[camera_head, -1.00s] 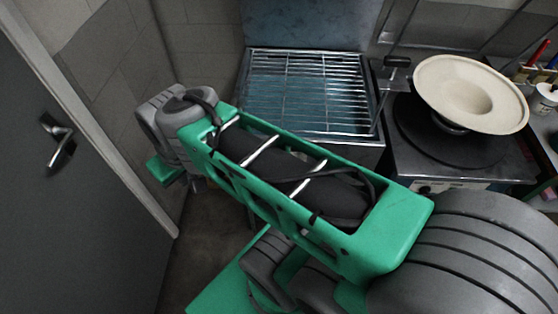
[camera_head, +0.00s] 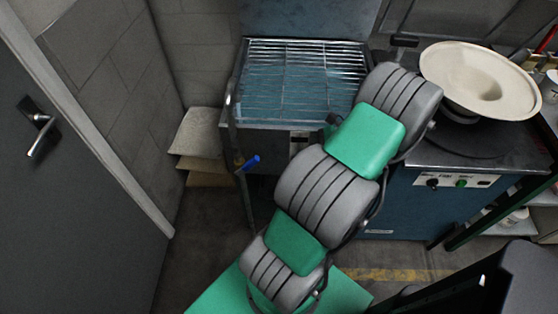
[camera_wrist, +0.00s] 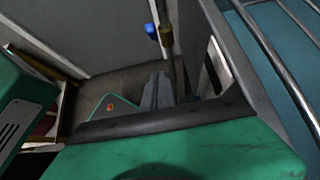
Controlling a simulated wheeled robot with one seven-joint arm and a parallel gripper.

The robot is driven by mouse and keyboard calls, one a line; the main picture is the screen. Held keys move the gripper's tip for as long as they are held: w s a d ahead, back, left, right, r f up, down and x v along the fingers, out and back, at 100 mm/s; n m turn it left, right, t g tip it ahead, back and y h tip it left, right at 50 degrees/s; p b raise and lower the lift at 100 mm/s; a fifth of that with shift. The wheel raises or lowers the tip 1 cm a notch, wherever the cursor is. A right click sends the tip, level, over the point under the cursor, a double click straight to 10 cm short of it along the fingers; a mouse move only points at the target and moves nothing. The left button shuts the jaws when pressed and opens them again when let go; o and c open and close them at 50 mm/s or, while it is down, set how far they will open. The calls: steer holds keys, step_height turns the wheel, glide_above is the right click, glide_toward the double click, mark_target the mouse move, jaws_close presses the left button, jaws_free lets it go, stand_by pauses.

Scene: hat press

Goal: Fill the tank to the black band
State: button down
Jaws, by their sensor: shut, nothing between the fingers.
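The tank (camera_head: 243,107) is a metal basin under a wire grid (camera_head: 300,70), with a blue-teal inside showing between the bars. The grid also shows at the right of the wrist view (camera_wrist: 269,55). The black band and the water level cannot be made out. A thin upright pipe (camera_head: 233,125) stands at the tank's front left corner, with a blue-handled valve (camera_head: 252,163). My gripper (camera_wrist: 158,90) is shut and empty, apart from the handle. It is not clear in the head view.
A blue machine (camera_head: 400,205) with a control panel and a cream hat (camera_head: 480,80) on top stands right of the tank. A grey door (camera_head: 75,200) is at far left. Floor is free between door and pipe.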

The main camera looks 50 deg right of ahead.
mark_target(247, 167)
steer(key=w+a+f, duration=0.3)
steer(key=w+a, duration=0.3)
steer(key=w, duration=0.2)
steer(key=shift+w+a, duration=0.15)
steer(key=shift+a, duration=0.05)
steer(key=shift+p, duration=0.3)
